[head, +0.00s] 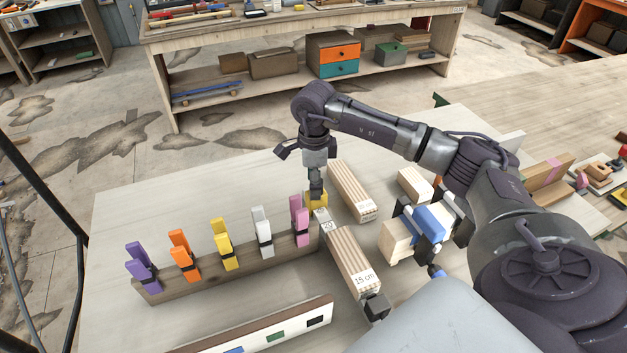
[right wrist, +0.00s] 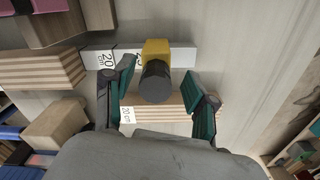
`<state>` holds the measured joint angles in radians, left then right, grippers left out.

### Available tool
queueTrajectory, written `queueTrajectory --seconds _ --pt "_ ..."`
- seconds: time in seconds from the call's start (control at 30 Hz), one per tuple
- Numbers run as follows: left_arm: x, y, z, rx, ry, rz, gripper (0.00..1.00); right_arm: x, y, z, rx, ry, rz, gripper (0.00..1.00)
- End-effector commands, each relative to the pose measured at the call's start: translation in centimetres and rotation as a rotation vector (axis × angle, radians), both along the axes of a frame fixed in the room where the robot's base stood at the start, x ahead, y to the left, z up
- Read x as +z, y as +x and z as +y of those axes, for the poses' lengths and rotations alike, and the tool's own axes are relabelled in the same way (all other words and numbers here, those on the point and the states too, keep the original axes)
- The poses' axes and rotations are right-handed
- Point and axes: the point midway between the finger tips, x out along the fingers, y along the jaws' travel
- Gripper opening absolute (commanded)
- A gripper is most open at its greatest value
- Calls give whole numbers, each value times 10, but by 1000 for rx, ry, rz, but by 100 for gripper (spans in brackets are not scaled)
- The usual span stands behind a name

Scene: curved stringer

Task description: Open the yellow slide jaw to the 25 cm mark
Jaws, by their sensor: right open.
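The yellow slide jaw (head: 316,199) sits on a pale marked bar (head: 326,222) near the right end of the row of clips. In the right wrist view the yellow jaw (right wrist: 155,50) is on the white bar (right wrist: 184,58), to the right of the 20 cm mark, and partly covers another mark. A dark round knob (right wrist: 156,85) sticks up from the jaw. My right gripper (head: 316,184) is above the jaw. In the right wrist view its open fingers (right wrist: 158,94) stand either side of the knob, with gaps. My left gripper is out of view.
A 20 cm wooden block (head: 350,188) lies close beside the jaw, and a 15 cm block (head: 352,262) lies nearer. Coloured clips stand on a brown wooden strip (head: 208,270). A blue clamp (head: 430,222) is at right. The table (head: 140,200) is clear at left.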

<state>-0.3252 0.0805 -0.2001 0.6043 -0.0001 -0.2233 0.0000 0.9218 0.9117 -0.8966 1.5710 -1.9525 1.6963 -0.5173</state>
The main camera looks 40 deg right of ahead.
Motion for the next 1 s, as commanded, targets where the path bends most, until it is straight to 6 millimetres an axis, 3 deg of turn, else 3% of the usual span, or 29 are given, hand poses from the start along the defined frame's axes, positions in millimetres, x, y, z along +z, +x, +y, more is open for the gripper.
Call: queueTrajectory --seconds 0.13,0.2,0.37,0.8,1.0 --pt "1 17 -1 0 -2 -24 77 0 0 0 0 -1 -1 57" --pt "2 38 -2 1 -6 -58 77 1 0 0 0 0 -1 57" --pt "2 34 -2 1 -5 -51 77 14 1 0 0 1 -4 57" --pt "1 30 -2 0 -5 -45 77 101 2 0 0 1 -3 57" --pt "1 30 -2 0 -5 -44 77 117 2 0 0 1 1 57"
